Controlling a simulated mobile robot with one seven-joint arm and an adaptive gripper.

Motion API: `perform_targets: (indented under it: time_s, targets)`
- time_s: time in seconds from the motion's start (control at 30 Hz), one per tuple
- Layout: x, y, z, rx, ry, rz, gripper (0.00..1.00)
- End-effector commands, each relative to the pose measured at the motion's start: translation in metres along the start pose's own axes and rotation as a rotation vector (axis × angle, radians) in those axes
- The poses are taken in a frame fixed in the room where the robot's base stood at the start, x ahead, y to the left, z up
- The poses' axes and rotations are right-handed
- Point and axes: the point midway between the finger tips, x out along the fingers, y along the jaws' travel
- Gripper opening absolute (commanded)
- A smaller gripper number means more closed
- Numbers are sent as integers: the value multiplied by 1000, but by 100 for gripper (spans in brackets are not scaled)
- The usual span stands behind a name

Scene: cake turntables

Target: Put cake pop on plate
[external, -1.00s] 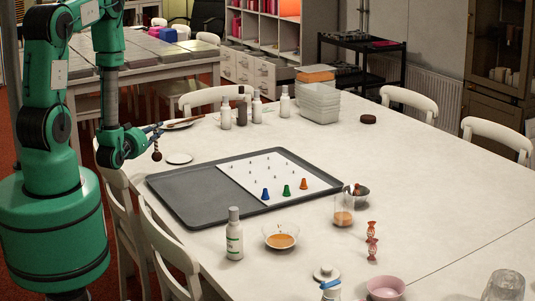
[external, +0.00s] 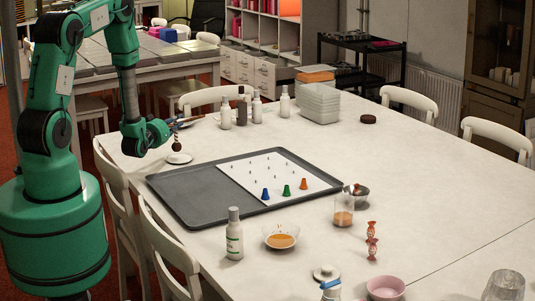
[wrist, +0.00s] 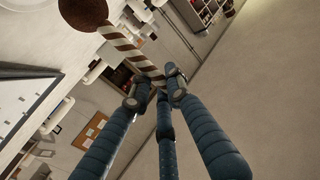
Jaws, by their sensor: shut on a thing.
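My gripper (external: 175,124) is shut on the striped brown-and-white stick of the cake pop (external: 177,147). The cake pop's dark brown ball hangs below the fingers in the external view. In the wrist view my fingers (wrist: 155,84) pinch the stick, and the cake pop (wrist: 86,12) reaches to the top left, its ball partly cut off. A small white plate (external: 179,160) lies on the table just below the ball in the external view. The ball appears slightly above the plate's far side; I cannot tell whether they touch.
A grey tray (external: 190,207) with a white sheet and small coloured cones lies right of the plate. Several bottles (external: 241,112) stand behind. A white bottle (external: 234,240) and a bowl of orange contents (external: 281,240) stand in front. A chair (external: 118,190) is at the left edge.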

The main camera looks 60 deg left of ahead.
Motion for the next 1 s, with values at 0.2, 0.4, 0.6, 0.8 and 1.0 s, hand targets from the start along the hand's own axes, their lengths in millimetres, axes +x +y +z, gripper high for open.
perform_targets:
  time_s: [0.2,0.4,0.6,0.8,1.0]
  targets:
    - [16,0,2,0,0,0,0]
    - [16,0,1,0,0,0,0]
    - [16,0,5,0,-1,0,0]
    - [16,0,22,0,-2,0,0]
    - [16,0,36,0,0,0,0]
